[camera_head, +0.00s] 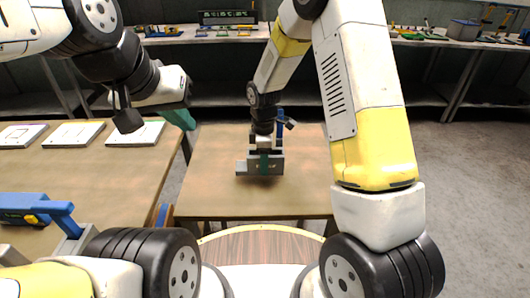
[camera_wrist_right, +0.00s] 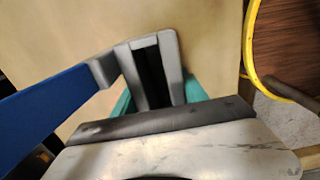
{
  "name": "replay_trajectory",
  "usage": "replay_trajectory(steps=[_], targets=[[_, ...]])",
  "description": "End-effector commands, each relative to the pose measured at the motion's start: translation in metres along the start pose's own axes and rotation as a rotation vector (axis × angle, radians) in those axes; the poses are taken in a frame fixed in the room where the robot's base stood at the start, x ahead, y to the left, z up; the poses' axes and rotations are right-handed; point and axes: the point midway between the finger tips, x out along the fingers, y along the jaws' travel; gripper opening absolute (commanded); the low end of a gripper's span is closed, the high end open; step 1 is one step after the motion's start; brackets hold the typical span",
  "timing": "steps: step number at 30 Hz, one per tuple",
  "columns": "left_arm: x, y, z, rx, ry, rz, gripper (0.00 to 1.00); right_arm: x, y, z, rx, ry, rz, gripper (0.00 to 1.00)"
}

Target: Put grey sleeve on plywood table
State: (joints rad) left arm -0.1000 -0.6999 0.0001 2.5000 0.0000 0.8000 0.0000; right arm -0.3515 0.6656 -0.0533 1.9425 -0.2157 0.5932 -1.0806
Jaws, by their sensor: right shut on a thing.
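The grey sleeve (camera_head: 273,170) is at my right gripper (camera_head: 264,163), over the middle of the plywood table (camera_head: 215,196). In the right wrist view, the teal fingers of the right gripper (camera_wrist_right: 158,98) stand on both sides of the grey sleeve (camera_wrist_right: 172,65), which has a dark slot. The gripper is shut on it. A blue bar (camera_wrist_right: 45,115) runs left from the grey part. I cannot tell whether the sleeve touches the tabletop. My left gripper (camera_head: 182,117) hangs empty between the tables, teal fingertips partly showing; its opening is unclear.
A second table at the left bears white panels (camera_head: 72,134) and a blue piece with a grey end (camera_head: 35,208). A long bench at the back carries a dark display (camera_head: 227,17) and several small items. The plywood table is otherwise bare around the sleeve.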

Motion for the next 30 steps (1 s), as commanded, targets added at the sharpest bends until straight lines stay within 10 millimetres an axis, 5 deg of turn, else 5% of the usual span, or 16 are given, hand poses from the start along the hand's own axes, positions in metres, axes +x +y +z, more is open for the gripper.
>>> replay_trajectory(steps=[5, 13, 23, 24, 27, 30], targets=[[0.000, 0.000, 0.000, 0.000, 0.000, 0.000, 0.00, 0.004, 0.006, 0.007, 0.000, 0.000, -0.001, 0.00], [0.000, 0.000, 0.000, 0.000, 0.000, 0.000, 0.00, 0.035, 0.005, 0.007, 0.000, -0.001, -0.001, 0.00], [0.000, 0.000, 0.000, 0.000, 0.000, 0.000, 0.00, 0.038, 0.005, 0.007, 0.001, 0.000, -0.001, 0.00], [0.000, 0.000, 0.000, 0.000, 0.000, 0.000, 0.00, 0.039, 0.005, 0.007, 0.001, 0.000, -0.002, 0.53], [0.000, 0.000, 0.000, 0.000, 0.000, 0.000, 0.00, 0.039, 0.005, 0.007, 0.001, 0.000, -0.001, 0.72], [0.000, 0.000, 0.000, 0.000, 0.000, 0.000, 0.00, 0.039, 0.005, 0.007, 0.001, 0.000, -0.001, 0.73]])
